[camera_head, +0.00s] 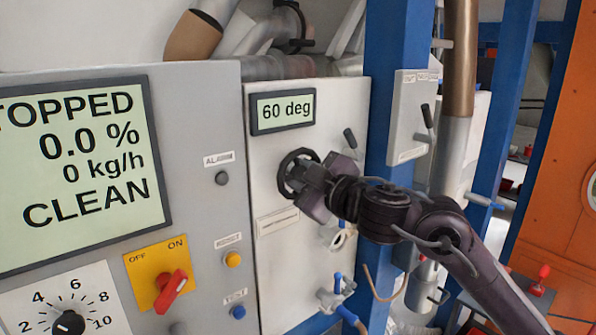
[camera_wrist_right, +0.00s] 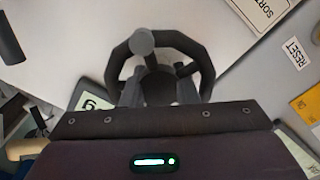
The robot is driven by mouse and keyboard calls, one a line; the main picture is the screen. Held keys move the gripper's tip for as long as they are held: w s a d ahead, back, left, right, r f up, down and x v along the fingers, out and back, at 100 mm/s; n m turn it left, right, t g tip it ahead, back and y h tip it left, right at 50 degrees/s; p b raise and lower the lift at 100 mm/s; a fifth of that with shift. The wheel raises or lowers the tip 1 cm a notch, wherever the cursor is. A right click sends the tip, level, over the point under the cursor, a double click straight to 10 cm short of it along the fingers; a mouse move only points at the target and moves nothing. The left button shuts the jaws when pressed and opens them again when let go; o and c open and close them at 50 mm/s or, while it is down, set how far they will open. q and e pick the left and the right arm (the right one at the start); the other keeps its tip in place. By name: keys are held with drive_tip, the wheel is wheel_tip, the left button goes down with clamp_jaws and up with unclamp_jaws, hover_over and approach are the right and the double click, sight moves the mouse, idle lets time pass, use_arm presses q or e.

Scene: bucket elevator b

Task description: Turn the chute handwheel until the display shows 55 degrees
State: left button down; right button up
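The chute handwheel (camera_head: 285,170) is a dark wheel on the light panel, below the small display (camera_head: 285,111), which reads 60 deg. My right gripper (camera_head: 308,179) is at the handwheel and covers part of it. In the right wrist view the handwheel (camera_wrist_right: 207,68) is in front of the gripper (camera_wrist_right: 159,88), with its crank knob (camera_wrist_right: 141,42) at the upper left. The two fingers are on either side of the hub, partly closed and appearing to press on it. Part of the display (camera_wrist_right: 92,103) shows behind the gripper. My left gripper is not in view.
A large screen (camera_head: 85,165) on the left cabinet reads STOPPED, 0.0 %, 0 kg/h, CLEAN. Below it are a red switch (camera_head: 171,291) and a dial (camera_head: 68,323). A lever (camera_head: 350,138) is just right of the handwheel. A blue post (camera_head: 397,70) stands behind my right arm.

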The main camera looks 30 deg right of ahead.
drive_tip(key=shift+c, duration=0.9)
clamp_jaws()
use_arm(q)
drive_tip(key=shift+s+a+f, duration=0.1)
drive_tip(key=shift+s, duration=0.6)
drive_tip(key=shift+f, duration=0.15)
use_arm(e)
drive_tip(key=shift+n, duration=0.3)
